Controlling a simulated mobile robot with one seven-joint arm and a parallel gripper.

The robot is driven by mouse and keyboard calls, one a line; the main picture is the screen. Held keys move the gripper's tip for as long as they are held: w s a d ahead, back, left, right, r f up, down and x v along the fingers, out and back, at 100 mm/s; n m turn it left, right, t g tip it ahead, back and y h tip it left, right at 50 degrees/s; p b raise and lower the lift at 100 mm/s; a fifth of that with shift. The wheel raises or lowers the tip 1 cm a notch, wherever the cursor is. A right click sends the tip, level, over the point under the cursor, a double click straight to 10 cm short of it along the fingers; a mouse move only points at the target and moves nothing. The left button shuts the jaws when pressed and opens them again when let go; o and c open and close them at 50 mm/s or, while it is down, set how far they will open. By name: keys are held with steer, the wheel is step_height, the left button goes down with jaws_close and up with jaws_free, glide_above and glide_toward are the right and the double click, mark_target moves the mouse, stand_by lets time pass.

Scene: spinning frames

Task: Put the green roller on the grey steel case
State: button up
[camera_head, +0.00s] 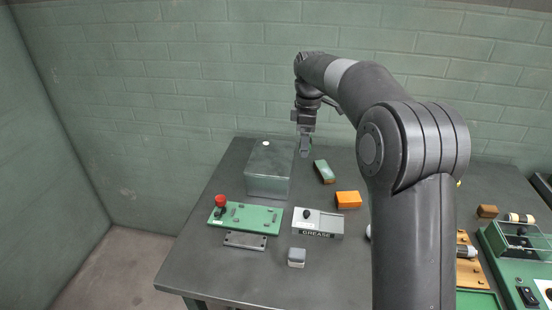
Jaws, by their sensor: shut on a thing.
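The grey steel case (268,172) is a box near the back left of the dark table, with a small white spot on its top. My gripper (304,150) points down just right of the case's back part, at about the height of its top in the picture. It is shut on a small, dull grey-green thing (305,152), which looks like the green roller; its shape is mostly hidden by the fingers. I cannot tell whether it touches anything below.
An orange block (348,200), a grey box marked GREASE (318,223), a green panel with a red knob (245,218) and a small grey-blue block (296,257) stand in front. My arm hides the table's middle right. Bare table lies at the front left.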

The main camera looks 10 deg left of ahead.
glide_above(278, 168)
step_height(278, 168, down, 5)
steer(key=shift+f, duration=2.05)
steer(key=shift+f, duration=0.1)
steer(key=o, duration=1.1)
steer(key=shift+c, duration=0.2)
